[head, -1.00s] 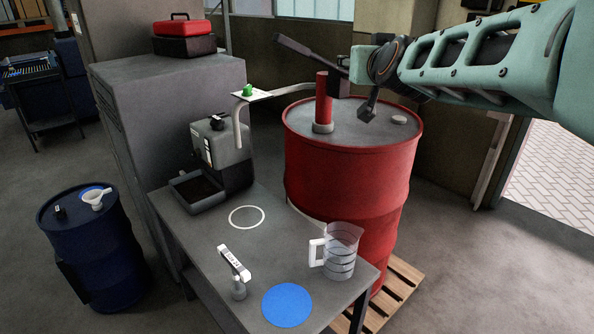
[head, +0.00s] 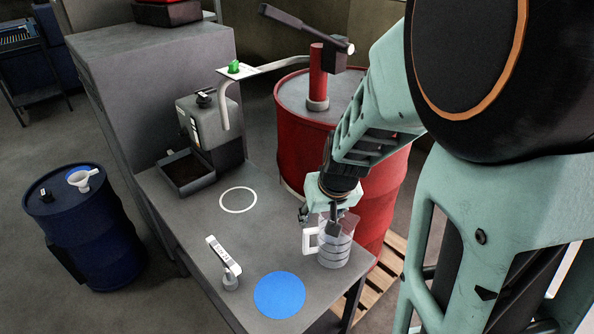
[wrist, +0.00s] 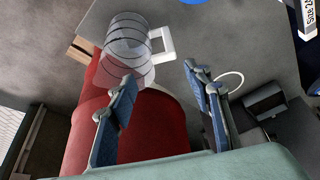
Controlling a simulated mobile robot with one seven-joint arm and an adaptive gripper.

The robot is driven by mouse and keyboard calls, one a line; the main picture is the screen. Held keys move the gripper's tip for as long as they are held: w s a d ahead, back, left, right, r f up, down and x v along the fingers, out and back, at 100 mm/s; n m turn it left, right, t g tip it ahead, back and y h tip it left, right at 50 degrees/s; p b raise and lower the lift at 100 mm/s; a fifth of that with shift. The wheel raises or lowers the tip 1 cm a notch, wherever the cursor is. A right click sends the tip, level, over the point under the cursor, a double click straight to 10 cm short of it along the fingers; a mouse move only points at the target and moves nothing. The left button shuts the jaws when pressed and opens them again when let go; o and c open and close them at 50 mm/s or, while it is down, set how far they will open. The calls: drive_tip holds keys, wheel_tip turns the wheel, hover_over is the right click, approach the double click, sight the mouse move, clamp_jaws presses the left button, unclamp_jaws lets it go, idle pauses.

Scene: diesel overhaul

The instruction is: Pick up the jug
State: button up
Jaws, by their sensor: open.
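The jug (head: 335,250) is clear with dark ring markings and a white handle on its left side. It stands upright near the right edge of the grey table. My gripper (head: 318,218) is open, just above the jug's top and handle, with one finger overlapping the jug in the picture. In the wrist view my two blue-padded fingers (wrist: 160,82) are spread apart. The jug (wrist: 127,45) shows beyond the left fingertip, and its handle lies between the lines of the fingers. I cannot tell whether a finger touches the jug.
The grey table (head: 215,228) also holds a blue disc (head: 280,295), a white ring (head: 238,200), a small white-handled tool (head: 224,258) and a grey machine (head: 212,130). A red drum (head: 300,130) with a pump stands close behind the jug. A blue drum (head: 85,230) is at left.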

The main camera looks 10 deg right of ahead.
sight(314, 229)
drive_tip(key=shift+w+b+x, duration=0.25)
drive_tip(key=shift+b+x, duration=0.75)
drive_tip(key=shift+x, duration=1.5)
drive_tip(key=shift+w+b+x, duration=0.2)
drive_tip(key=shift+b+x, duration=0.8)
drive_tip(key=shift+x, duration=1.5)
drive_tip(key=shift+r, duration=0.25)
clamp_jaws()
drive_tip(key=shift+w+r, duration=0.1)
